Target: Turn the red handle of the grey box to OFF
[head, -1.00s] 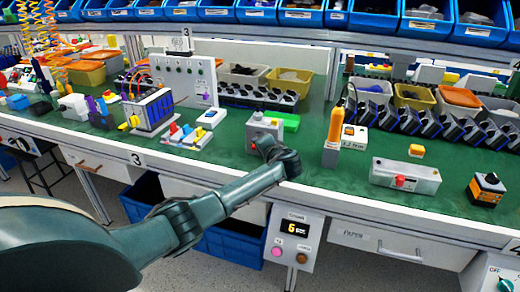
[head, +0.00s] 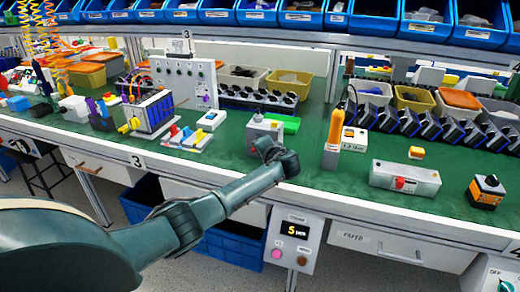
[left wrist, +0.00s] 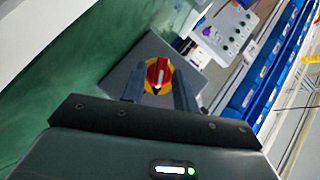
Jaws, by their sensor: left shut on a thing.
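The grey box (head: 262,126) stands on the green bench top near its front edge, mid-picture in the head view. In the left wrist view its grey face (left wrist: 125,72) shows, with the red handle (left wrist: 159,72) on a round yellow plate. A pale stripe runs along the handle, roughly upright in that picture. My left gripper (left wrist: 158,88) is at the front of the box, its two fingers either side of the handle and shut on it. In the head view my wrist hides the handle. No ON or OFF marking is readable. My right gripper is not in view.
Right of the box stand an orange bottle-shaped thing (head: 335,130), a long grey box with a red button (head: 405,178) and an orange-black switch (head: 486,190). A display unit (head: 295,238) hangs below the bench edge.

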